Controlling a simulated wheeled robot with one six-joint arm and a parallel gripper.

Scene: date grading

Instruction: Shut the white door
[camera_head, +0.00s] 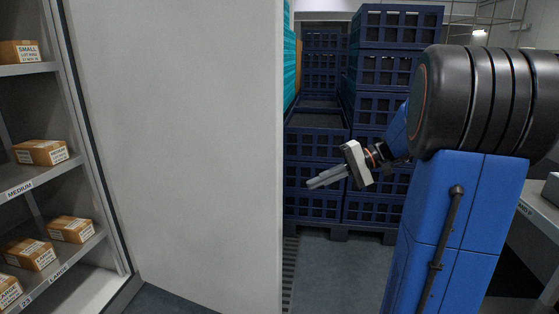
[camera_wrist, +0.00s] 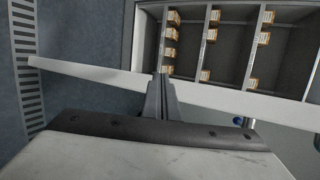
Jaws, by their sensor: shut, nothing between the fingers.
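The white door (camera_head: 180,150) stands open as a tall plain panel in the head view, beside the shelf unit. In the wrist view a long pale bar, which looks like the door (camera_wrist: 90,75) seen nearly edge-on, crosses the picture. My gripper (camera_head: 311,185) is just right of the door's free edge in the head view, pointing left towards it, with a small gap showing. In the wrist view my gripper (camera_wrist: 161,73) has its fingers together and empty, overlapping the bar. I cannot tell whether they touch it.
A shelf unit (camera_head: 62,60) with small labelled boxes (camera_head: 40,152) stands at the left. Stacked dark blue crates (camera_head: 395,70) stand behind my gripper. A striped floor grate (camera_head: 289,270) lies by the door. Grey floor (camera_head: 340,270) is clear in front of the crates.

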